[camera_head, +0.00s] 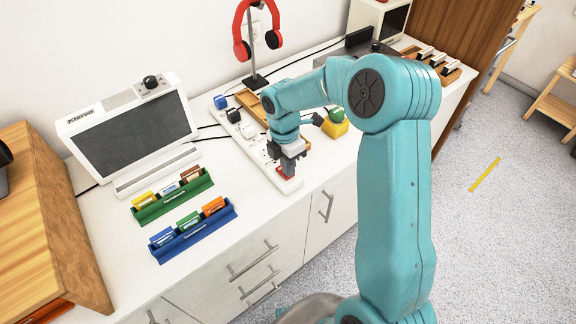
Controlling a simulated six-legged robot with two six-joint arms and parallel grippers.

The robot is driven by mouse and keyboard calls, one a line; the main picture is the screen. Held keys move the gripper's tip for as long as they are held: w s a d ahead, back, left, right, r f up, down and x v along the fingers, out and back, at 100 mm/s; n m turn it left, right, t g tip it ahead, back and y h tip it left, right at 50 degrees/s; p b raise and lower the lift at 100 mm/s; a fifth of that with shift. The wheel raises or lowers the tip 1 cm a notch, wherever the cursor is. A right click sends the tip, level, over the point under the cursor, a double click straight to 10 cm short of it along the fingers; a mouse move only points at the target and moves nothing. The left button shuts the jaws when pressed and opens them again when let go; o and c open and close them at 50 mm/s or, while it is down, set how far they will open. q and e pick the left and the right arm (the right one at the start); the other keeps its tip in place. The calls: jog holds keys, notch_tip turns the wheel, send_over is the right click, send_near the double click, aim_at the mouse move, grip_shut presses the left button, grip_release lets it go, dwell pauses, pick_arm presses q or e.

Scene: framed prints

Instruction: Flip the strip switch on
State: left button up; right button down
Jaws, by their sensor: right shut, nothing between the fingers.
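A white power strip (262,157) lies on the white counter, running from the back left to the front right. Blue, black and white plugs sit in its back part. A red switch (283,170) is at its near end. My right gripper (287,172) is shut and empty, pointing down right at the red switch. The fingertips cover part of the switch, so I cannot tell whether they touch it or which way it is tipped. My left gripper is not in view.
A white-framed screen (132,138) stands left of the strip. Green (172,197) and blue (193,231) racks with small coloured cartridges lie in front of it.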

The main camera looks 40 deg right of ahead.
jog(key=shift+s+f, duration=0.1)
jog(key=shift+s, duration=0.05)
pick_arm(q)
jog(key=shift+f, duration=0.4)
pick_arm(e)
jog(key=shift+w+p, duration=0.4)
jog(key=shift+p, duration=0.1)
jog(key=shift+w+d, duration=0.1)
jog(key=shift+w, duration=0.4)
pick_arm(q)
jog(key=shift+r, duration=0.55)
pick_arm(e)
jog(key=shift+r, duration=0.2)
